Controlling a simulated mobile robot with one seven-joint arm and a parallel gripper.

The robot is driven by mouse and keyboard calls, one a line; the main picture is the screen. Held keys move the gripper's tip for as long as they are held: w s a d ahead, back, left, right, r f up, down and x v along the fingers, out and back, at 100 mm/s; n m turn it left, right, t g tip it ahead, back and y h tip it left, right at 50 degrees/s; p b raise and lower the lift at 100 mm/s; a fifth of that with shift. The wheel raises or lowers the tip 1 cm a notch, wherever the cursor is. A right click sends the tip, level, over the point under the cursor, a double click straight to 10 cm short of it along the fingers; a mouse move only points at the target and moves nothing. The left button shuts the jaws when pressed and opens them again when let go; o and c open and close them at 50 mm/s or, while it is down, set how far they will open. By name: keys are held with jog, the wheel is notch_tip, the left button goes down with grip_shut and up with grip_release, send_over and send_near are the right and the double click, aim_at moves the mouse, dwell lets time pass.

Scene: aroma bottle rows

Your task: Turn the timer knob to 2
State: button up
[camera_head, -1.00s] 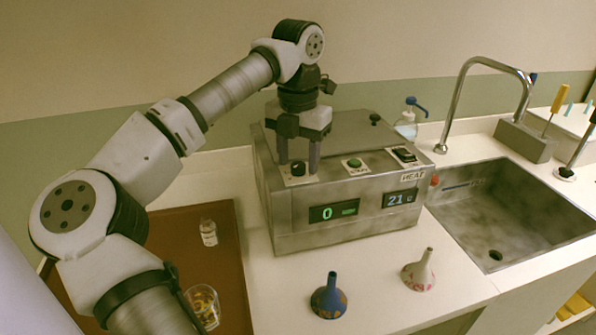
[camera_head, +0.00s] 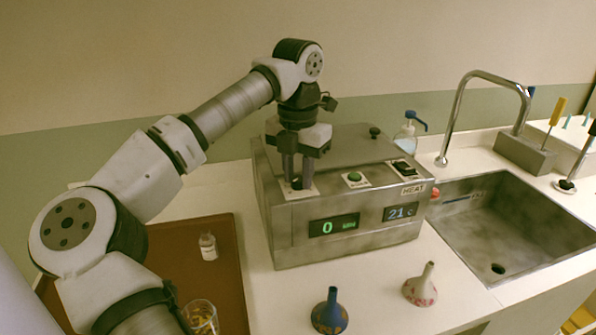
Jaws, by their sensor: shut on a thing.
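The timer knob (camera_head: 296,184) is a small black knob on a pale plate at the left of the grey metal machine's (camera_head: 345,205) sloped top. My gripper (camera_head: 298,178) points down over it, with its fingers shut on the knob, one to each side. The fingers hide part of the knob, and I cannot read its pointer or marks. The left display (camera_head: 334,225) on the machine's front shows a green 0. The right display (camera_head: 401,212) reads 21 in pale digits.
A green button (camera_head: 354,176) and a black switch (camera_head: 402,168) by a HEAT label sit right of the knob. A brown tray (camera_head: 222,275) holds a small bottle (camera_head: 208,246) and a glass (camera_head: 200,317). A sink (camera_head: 500,220) is at right.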

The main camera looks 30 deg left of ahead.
aim_at(298, 178)
jog(key=m, duration=0.5)
jog(key=shift+p, duration=0.4)
jog(key=m, duration=0.4)
jog(key=shift+m, duration=0.4)
jog(key=m+p, duration=0.1)
jog(key=m, duration=0.3)
jog(key=shift+m, duration=0.3)
jog(key=m, duration=0.4)
jog(key=shift+w+m, duration=0.1)
jog(key=shift+m, duration=0.3)
jog(key=o, duration=1)
notch_tip(298, 178, up, 14)
jog(key=p, duration=0.7)
